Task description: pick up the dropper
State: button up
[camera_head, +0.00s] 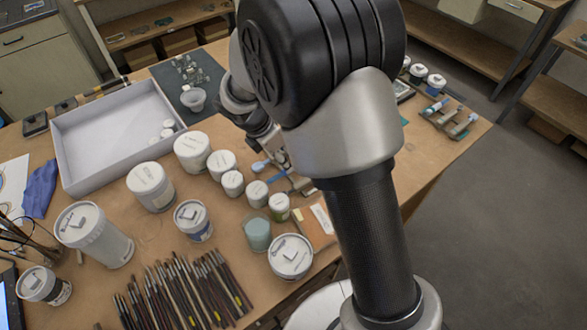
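A small object with a pale blue end (260,166), possibly the dropper, lies by the jars near the middle of the table. It is too small and too covered to be sure. My gripper (279,161) points down close beside it, partly hidden behind my large arm links. I cannot tell whether its fingers are open or shut, or whether they touch the object. Other small tools with blue ends (437,106) lie at the table's right side.
White lidded jars (193,151) crowd the table left of my gripper. A greenish glass cup (257,232) and several brushes (180,290) are nearer. A white tray (77,181) and a dark mat (207,72) lie farther back. My arm hides much of the table's right part.

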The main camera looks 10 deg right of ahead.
jog(key=shift+d+b+x, duration=0.2)
jog(key=shift+b+x, duration=0.9)
jog(key=shift+x, duration=1.95)
jog(key=shift+w+r, duration=0.1)
jog(key=shift+r, duration=0.05)
jog(key=shift+c, duration=0.2)
grip_shut()
